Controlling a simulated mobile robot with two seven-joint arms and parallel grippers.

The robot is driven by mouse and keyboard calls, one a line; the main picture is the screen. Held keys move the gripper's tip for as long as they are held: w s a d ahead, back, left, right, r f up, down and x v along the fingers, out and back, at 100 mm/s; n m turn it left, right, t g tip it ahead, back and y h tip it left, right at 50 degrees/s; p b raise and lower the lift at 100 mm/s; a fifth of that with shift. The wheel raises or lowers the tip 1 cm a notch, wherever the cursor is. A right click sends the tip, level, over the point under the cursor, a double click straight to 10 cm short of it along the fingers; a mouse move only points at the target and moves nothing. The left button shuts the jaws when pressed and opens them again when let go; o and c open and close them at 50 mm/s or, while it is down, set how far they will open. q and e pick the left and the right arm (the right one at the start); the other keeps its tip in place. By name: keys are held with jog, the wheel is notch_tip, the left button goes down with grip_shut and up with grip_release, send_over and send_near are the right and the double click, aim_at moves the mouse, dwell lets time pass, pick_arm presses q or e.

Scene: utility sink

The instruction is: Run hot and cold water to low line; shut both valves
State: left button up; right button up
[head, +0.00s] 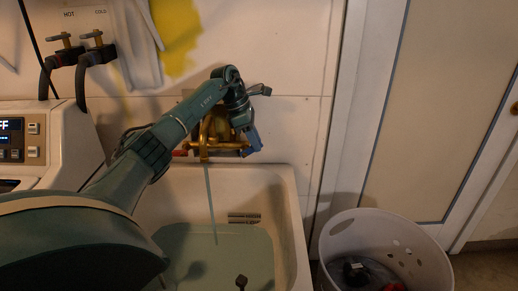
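The brass faucet (204,149) is on the wall above the sink (283,183). A stream of water (211,205) runs from its spout into the basin. Greenish water (190,250) covers the basin floor. A red part (180,153), apparently the hot handle, shows at the faucet's left. A blue part (253,139) shows at its right, at or just below my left gripper (259,113); I cannot tell whether it is the cold handle or touched. My arm hides part of the faucet, and the finger opening is unclear. My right gripper is out of view.
Separate hot and cold hose taps (84,51) are on the wall at upper left, above a white machine (60,148). A dark slotted plate (243,218) is on the basin wall. A white basket (385,232) stands right of the sink. A dark knob (241,281) shows in the water.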

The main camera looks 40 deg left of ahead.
pick_arm(q)
jog(key=shift+x, duration=1.6)
grip_shut()
